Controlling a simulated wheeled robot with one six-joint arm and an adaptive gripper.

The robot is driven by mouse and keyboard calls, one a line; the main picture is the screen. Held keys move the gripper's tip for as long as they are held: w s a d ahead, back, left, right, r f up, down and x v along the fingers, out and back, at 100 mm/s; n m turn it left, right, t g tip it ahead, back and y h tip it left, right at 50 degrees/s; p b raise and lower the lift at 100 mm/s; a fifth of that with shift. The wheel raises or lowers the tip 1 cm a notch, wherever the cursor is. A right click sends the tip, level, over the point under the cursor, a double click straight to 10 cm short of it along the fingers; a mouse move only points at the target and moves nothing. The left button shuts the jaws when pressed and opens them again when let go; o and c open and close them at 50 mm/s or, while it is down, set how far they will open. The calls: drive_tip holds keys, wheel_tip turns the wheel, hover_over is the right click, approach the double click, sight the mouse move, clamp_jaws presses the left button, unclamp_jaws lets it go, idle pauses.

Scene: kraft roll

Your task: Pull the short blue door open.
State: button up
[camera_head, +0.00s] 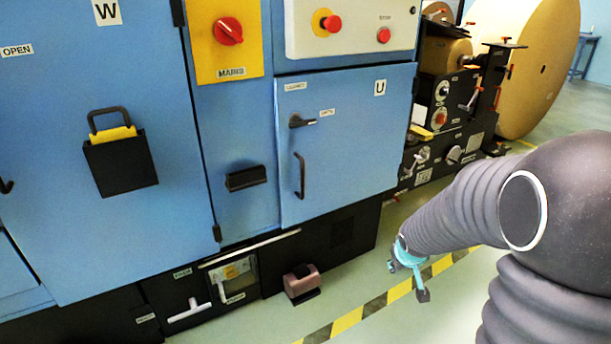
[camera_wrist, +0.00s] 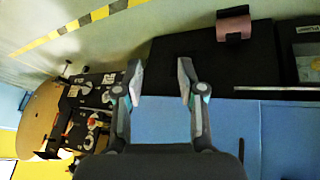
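The short blue door (camera_head: 350,150), marked U, looks shut in the cabinet front under the white button panel. It has a black vertical bar handle (camera_head: 299,176) near its left edge and a dark latch (camera_head: 301,121) above that. My gripper (camera_head: 409,268) is low over the floor, right of the door and apart from it. In the wrist view my gripper (camera_wrist: 160,72) is open, with nothing between its fingers.
A taller blue door (camera_head: 50,170) marked W stands at left. A maroon pedal (camera_head: 301,281) juts out at floor level, also in the wrist view (camera_wrist: 234,25). Black machinery (camera_head: 450,110) and a large kraft roll (camera_head: 535,60) stand at right. Floor around the striped tape (camera_head: 348,320) is clear.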

drive_tip(key=w+a+f+n+t+y, duration=0.2)
drive_tip(key=w+a+f+t+y, duration=0.15)
drive_tip(key=w, duration=0.65)
wheel_tip(320, 180, up, 12)
drive_tip(key=r+n+t+y+p, duration=0.1)
drive_tip(key=n+t+y, duration=0.3)
drive_tip(key=y, duration=0.7)
hover_over(303, 195)
drive_tip(key=shift+w+a+f+g+h, duration=0.1)
drive_tip(key=shift+w+f+g+h, duration=0.15)
drive_tip(key=shift+w, duration=0.1)
clamp_jaws()
